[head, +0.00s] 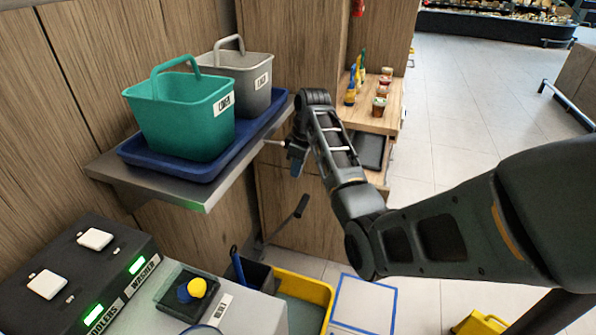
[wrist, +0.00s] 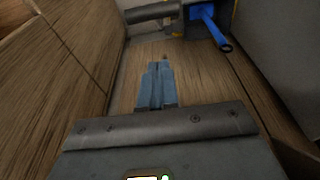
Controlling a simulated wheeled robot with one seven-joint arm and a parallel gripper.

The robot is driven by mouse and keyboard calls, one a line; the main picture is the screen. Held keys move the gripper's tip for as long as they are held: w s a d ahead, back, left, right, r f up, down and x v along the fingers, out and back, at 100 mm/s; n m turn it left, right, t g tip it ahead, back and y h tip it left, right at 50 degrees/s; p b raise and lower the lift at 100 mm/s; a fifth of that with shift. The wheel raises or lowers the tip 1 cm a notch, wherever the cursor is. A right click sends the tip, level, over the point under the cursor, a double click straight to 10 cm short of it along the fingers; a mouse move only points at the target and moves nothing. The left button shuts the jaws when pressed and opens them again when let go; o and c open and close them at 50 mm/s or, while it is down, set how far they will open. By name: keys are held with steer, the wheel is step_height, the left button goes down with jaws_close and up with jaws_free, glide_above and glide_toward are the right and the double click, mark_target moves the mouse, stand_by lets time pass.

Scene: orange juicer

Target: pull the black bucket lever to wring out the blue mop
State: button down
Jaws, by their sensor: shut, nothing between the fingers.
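The black lever (head: 301,206) rises at a slant beside the yellow mop bucket (head: 318,290), its thick grip at the top. In the wrist view the dark bar beyond the fingertips looks like the lever grip (wrist: 152,11). The blue mop handle (head: 236,264) stands up from the dark part at the bucket's left; it also shows in the wrist view (wrist: 212,28). The mop head is hidden. My gripper (head: 296,172) points down above the lever, apart from it. In the wrist view its blue fingers (wrist: 158,85) are together and empty.
A metal shelf (head: 200,198) with a blue tray holding a green and a grey bin is just left of my gripper. A wooden cabinet (head: 340,225) stands behind, with an open drawer. The washer panel (head: 85,270) and grey counter are at lower left.

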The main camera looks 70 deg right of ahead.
glide_above(300, 204)
steer(key=w, duration=0.2)
step_height(300, 204, down, 7)
steer(key=f, duration=0.1)
steer(key=s+f, duration=0.1)
steer(key=shift+s+f, duration=0.15)
steer(key=shift+f, duration=0.15)
steer(key=shift+s+f, duration=0.2)
steer(key=shift+f, duration=0.2)
steer(key=shift+s, duration=0.1)
